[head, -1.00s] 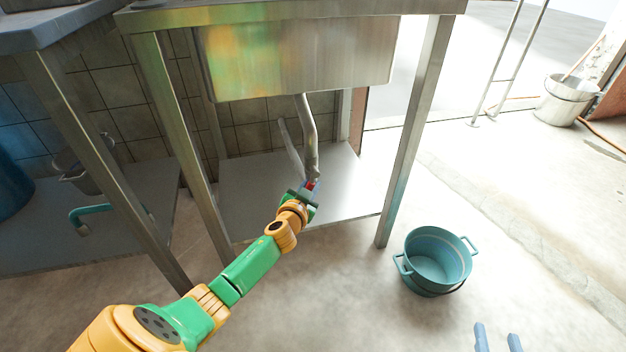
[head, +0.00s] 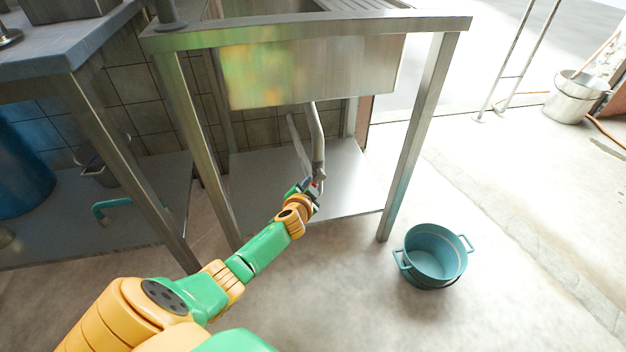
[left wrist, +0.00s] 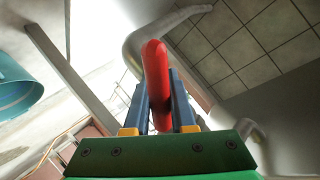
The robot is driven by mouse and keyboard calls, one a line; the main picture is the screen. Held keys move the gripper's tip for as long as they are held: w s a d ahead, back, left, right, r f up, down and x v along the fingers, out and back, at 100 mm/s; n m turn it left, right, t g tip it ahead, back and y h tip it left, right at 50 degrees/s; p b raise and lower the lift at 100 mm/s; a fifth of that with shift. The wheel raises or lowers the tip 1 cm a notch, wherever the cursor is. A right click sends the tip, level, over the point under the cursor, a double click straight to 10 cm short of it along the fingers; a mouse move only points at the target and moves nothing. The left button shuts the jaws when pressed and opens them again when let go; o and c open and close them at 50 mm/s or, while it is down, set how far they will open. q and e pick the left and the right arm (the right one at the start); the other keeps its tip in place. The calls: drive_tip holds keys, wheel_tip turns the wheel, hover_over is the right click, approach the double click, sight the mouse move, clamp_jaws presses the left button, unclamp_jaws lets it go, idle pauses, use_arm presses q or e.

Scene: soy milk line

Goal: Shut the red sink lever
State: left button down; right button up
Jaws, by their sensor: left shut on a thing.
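The red sink lever (left wrist: 156,72) stands between the two blue fingers of my left gripper (left wrist: 160,100) in the left wrist view. The fingers are shut on it. In the head view my left gripper (head: 310,190) is under the sink (head: 315,70), at the lower end of the grey drain pipe (head: 317,140). Only a small bit of red shows there, the rest is hidden by the gripper. The pipe also shows behind the lever in the left wrist view (left wrist: 135,45). My right gripper is not in view.
The steel sink stand has a low shelf (head: 350,180) and a front right leg (head: 412,140). A teal bucket (head: 433,255) stands on the floor to the right. A blue-topped counter (head: 70,50) is at the left. The floor at front is clear.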

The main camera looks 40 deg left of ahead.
use_arm(q)
drive_tip(key=shift+s+a+r+m+g+y+p, duration=0.3)
drive_tip(key=shift+r+m+g+y+p, duration=0.25)
drive_tip(key=shift+m+g+p, duration=0.35)
drive_tip(key=shift+s+a+r+m+g+y+p, duration=0.35)
drive_tip(key=shift+r+m+g+p, duration=0.3)
drive_tip(key=shift+p, duration=0.4)
drive_tip(key=shift+s+a+r+m+g+y+p, duration=0.25)
drive_tip(key=shift+r+m+g+y+p, duration=0.3)
drive_tip(key=shift+m+g+p, duration=0.35)
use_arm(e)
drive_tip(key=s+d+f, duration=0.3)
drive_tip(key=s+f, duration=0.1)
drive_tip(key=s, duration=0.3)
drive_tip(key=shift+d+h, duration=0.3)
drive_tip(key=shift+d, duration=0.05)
use_arm(q)
drive_tip(key=shift+s, duration=0.1)
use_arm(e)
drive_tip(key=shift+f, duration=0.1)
use_arm(q)
drive_tip(key=c, duration=0.8)
unclamp_jaws()
drive_tip(key=shift+o, duration=0.2)
